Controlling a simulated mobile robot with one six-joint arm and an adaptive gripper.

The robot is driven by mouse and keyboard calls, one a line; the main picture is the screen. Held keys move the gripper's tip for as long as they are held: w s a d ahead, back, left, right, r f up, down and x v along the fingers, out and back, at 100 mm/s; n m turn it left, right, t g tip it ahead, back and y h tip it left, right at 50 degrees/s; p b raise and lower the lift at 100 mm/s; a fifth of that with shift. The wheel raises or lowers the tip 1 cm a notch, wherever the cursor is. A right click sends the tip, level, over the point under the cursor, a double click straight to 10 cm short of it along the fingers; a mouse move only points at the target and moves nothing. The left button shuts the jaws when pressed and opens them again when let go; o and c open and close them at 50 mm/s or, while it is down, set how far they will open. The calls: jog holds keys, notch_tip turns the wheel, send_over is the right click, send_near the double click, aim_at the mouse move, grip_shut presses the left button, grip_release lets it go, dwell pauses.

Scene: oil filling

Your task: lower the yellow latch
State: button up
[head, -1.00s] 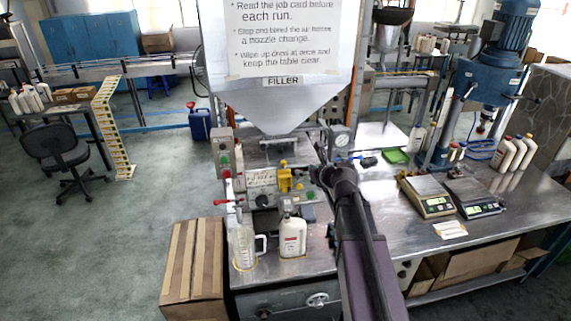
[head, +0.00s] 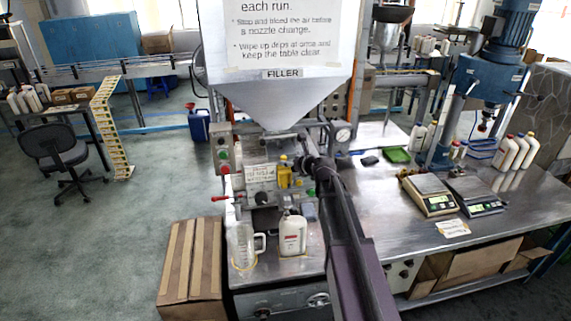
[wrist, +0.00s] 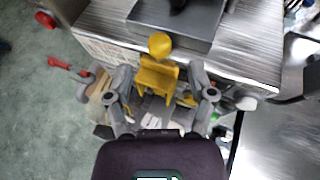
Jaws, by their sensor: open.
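The yellow latch (head: 284,177) is on the front of the filler, under the hopper. In the wrist view the latch (wrist: 157,80) has a round yellow knob above a bracket-like yellow body. My gripper (wrist: 160,82) is open, with one finger left and one right of the yellow body. I cannot tell whether either finger touches it. In the head view my gripper (head: 299,166) is beside the latch on its right, partly hidden by my arm.
A white bottle (head: 292,235) and a clear jug (head: 243,246) stand on the filler's table below the latch. A red-handled lever (head: 222,198) sticks out left; it also shows in the wrist view (wrist: 62,65). Two scales (head: 428,194) stand on the bench at right.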

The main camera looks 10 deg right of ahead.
aim_at(285, 159)
jog(key=shift+b+x, duration=0.55)
jog(key=shift+x, duration=1.5)
grip_shut()
